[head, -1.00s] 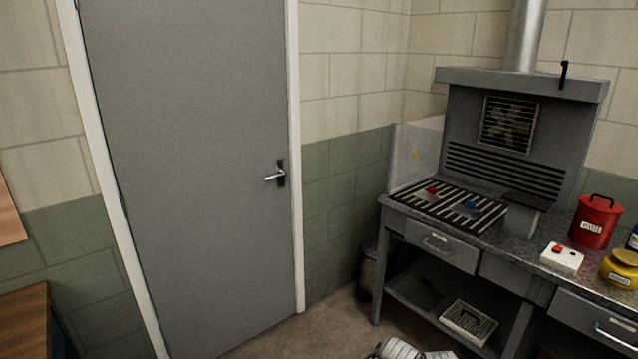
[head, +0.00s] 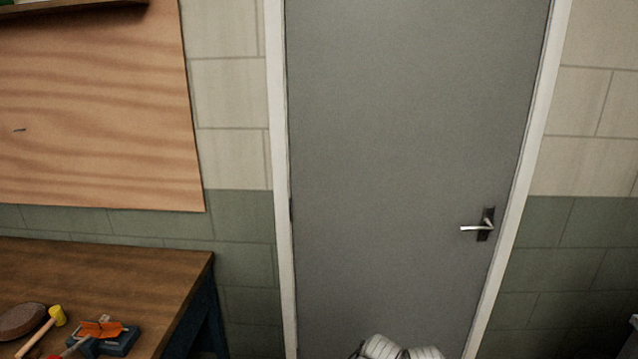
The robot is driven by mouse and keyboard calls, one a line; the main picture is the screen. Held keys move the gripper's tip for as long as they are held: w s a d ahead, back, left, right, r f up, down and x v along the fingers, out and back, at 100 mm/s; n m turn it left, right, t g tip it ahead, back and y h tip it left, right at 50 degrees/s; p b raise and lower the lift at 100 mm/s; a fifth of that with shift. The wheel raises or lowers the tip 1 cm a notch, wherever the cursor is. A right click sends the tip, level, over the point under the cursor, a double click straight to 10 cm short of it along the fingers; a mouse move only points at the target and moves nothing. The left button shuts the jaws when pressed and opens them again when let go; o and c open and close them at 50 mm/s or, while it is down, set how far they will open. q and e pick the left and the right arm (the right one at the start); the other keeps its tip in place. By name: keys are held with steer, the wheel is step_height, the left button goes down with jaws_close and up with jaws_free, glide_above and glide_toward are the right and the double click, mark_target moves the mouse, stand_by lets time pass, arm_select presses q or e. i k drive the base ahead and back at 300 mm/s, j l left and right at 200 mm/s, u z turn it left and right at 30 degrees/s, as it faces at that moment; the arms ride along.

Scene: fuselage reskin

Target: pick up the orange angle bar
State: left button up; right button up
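A small orange piece (head: 102,328) shows at the lower left, on a blue-grey block that looks like a vise (head: 122,343) on the wooden workbench (head: 110,275). It may be the orange angle bar, but it is too small to tell its shape. Neither of my grippers is in view. A pale ribbed part at the bottom centre looks like part of my own body.
A mallet with a yellow head (head: 57,315) and a brown rounded object (head: 22,321) lie on the bench left of the vise. A wooden board (head: 95,110) hangs above. A closed grey door (head: 400,150) fills the middle.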

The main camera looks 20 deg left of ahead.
mark_target(94, 329)
steer(key=i+u, duration=0.2)
steer(key=u, duration=0.3)
steer(key=i+u, duration=0.2)
steer(key=u, duration=0.3)
steer(key=i+l+u, duration=0.2)
steer(key=u, duration=0.3)
steer(key=i+l+u, duration=0.15)
steer(key=u, duration=0.35)
